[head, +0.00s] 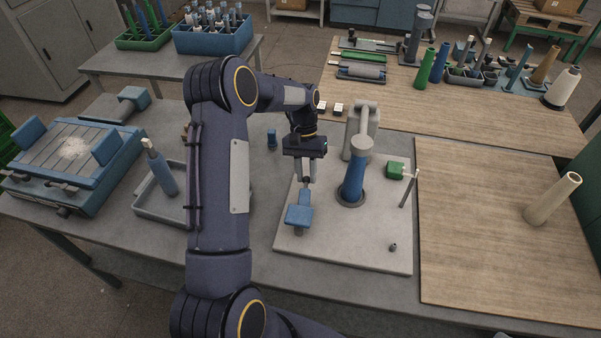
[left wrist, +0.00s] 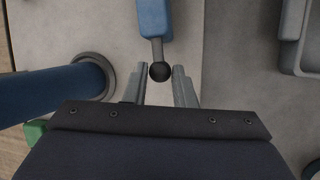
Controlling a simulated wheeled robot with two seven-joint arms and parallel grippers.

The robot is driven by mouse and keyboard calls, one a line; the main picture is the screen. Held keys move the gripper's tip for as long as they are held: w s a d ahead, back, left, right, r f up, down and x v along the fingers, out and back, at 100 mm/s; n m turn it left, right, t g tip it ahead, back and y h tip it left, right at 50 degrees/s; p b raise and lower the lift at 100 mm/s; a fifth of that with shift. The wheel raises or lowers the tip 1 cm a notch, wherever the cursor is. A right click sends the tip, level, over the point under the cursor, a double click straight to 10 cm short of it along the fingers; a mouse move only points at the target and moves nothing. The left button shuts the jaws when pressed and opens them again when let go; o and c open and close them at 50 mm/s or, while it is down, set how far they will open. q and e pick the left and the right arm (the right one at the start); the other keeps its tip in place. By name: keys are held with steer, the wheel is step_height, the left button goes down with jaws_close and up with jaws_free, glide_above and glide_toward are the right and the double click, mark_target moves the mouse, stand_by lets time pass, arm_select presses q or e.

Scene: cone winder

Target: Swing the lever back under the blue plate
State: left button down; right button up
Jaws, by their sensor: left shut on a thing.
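The blue plate (head: 299,216) stands near the front left of the light grey board. In the left wrist view the blue part (left wrist: 154,18) is at the top, with a short grey lever rod (left wrist: 157,48) sticking out of it towards my gripper. The rod ends in a dark ball knob (left wrist: 160,72). My left gripper (head: 306,181) reaches down just behind the plate. My right gripper is not in view.
A blue cone (head: 353,180) stands right of my left gripper, before a grey upright (head: 362,125). A green block (head: 395,171) and thin rod (head: 410,189) are farther right. A grey tray (head: 152,207) holds a blue bottle at left.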

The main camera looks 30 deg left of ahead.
arm_select(q)
steer(key=shift+w+d+m, duration=0.25)
steer(key=shift+d+m, duration=0.15)
steer(key=shift+m, duration=0.3)
steer(key=c, duration=1.2)
jaws_free()
steer(key=v, duration=0.8)
steer(key=shift+d+b, duration=0.25)
steer(key=shift+b, duration=0.2)
